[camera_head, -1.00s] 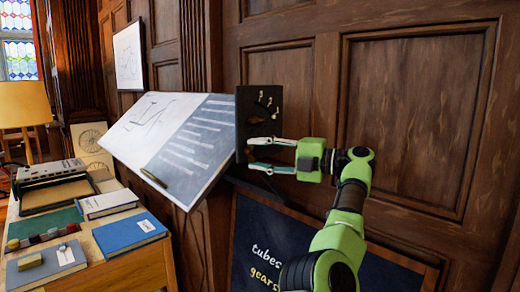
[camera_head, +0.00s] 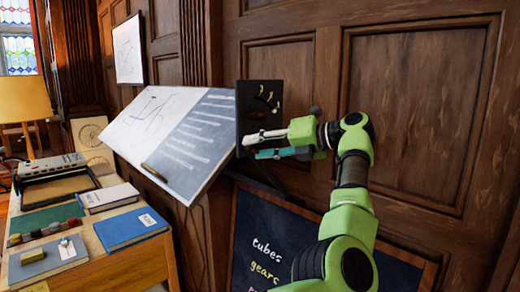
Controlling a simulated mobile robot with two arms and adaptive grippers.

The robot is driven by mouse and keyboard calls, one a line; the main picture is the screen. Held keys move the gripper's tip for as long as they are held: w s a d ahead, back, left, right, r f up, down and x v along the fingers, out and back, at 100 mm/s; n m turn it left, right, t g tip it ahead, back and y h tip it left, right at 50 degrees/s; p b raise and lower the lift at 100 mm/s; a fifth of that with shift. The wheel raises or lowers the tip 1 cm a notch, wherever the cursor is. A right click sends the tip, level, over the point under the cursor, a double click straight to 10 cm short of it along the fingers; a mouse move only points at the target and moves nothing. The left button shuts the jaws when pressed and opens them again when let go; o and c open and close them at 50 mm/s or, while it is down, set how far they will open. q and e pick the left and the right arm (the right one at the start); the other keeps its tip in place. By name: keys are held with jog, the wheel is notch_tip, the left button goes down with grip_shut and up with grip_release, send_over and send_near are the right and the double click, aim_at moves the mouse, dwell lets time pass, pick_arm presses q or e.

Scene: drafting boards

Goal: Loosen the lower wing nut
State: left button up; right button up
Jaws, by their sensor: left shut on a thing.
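A dark upright plate (camera_head: 246,94) stands at the right edge of the tilted drafting board (camera_head: 139,108). It carries small pale fittings in its upper part and a dim brownish piece below them, too small to make out. My left gripper (camera_head: 250,146) is at the lower part of this plate, its two fingers pointing left against it. The fingers are shut on the lower wing nut, which they hide. My right gripper is not in view.
A dark chalkboard (camera_head: 258,222) with lettering hangs below the plate. A wooden desk (camera_head: 147,262) with a blue book (camera_head: 127,228) and other items is at the lower left. A panelled wall (camera_head: 420,110) stands close behind my arm.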

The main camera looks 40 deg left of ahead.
pick_arm(q)
jog(key=shift+a+r, duration=0.1)
jog(key=shift+r, duration=0.15)
dwell(0.3)
jog(key=o, duration=1.1)
jog(key=shift+f, duration=0.15)
jog(key=v, duration=1.2)
jog(key=shift+s, duration=0.15)
